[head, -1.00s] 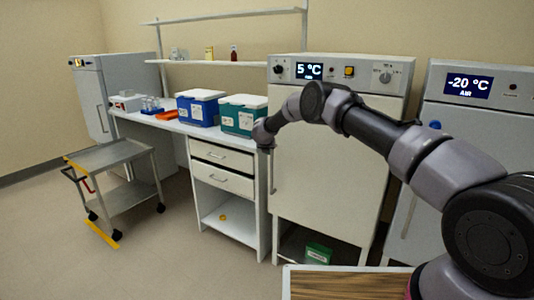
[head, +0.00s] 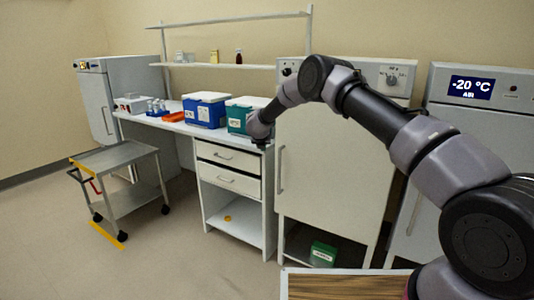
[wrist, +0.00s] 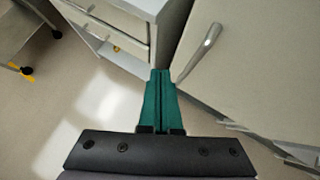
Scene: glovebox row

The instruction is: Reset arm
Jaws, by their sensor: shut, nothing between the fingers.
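My gripper (wrist: 162,88) shows in the wrist view with its two green fingers pressed together and nothing between them. It points toward the gap between the white drawer unit and the white cabinet door (wrist: 245,60), with the door's metal handle (wrist: 203,50) just right of the fingertips. In the head view my arm reaches up from the lower right and bends down. Its wrist end is in front of the teal box, near the right end of the bench. The fingers cannot be made out there.
A blue box (head: 205,112) and a teal box (head: 238,118) stand on the bench. Below are drawers (head: 230,170) and an open shelf. A cart (head: 118,160) stands at left on otherwise clear floor. A wooden top (head: 345,286) is at the bottom edge.

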